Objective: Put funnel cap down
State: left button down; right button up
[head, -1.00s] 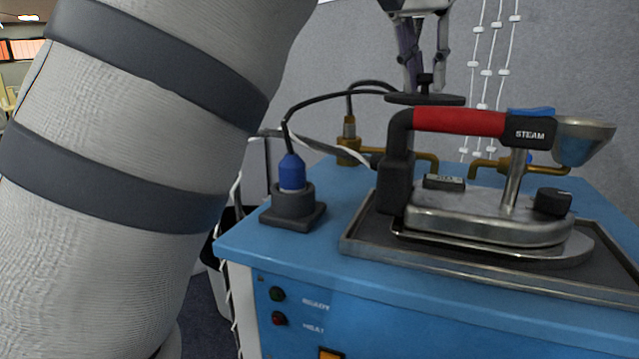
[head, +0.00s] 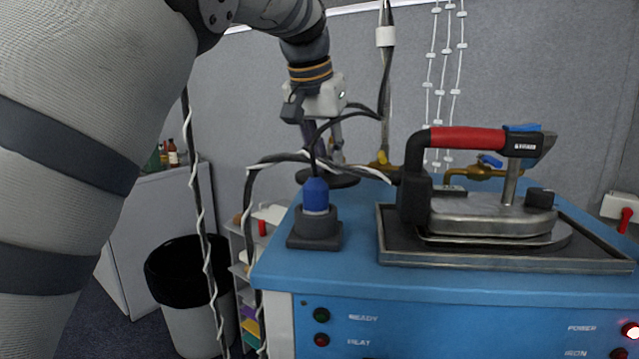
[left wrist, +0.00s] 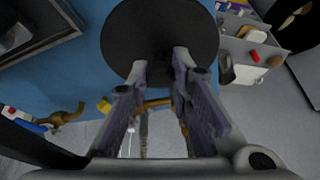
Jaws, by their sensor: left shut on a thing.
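The funnel cap is a dark round disc (head: 346,180), seen behind the blue plug at the back left of the blue steam station (head: 330,262). My left gripper (head: 335,155) comes down from above and is shut on the cap's middle. In the left wrist view the disc (left wrist: 150,22) lies just beyond my fingertips (left wrist: 160,66), over the blue top near its edge. I cannot tell whether the disc touches the top. The grasped part is mostly hidden between the fingers. My right gripper is not in view.
A blue plug in a dark socket (head: 315,228) stands just in front of the cap, with a black cable rising from it. The steam iron (head: 490,215) rests on its tray (head: 500,262) to the right. Brass pipes (head: 475,173) run behind. A black-topped bin (head: 178,275) stands left.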

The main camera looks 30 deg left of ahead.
aim_at(324, 174)
pick_arm(q)
notch_tip(324, 174, down, 4)
jog(key=shift+f, duration=0.2)
jog(key=shift+s, duration=0.1)
jog(key=shift+f, duration=0.2)
jog(key=c, duration=1.4)
grip_release()
jog(key=shift+a, duration=0.1)
jog(key=shift+c, duration=0.2)
jog(key=v, duration=1.2)
jog(key=shift+r, duration=0.25)
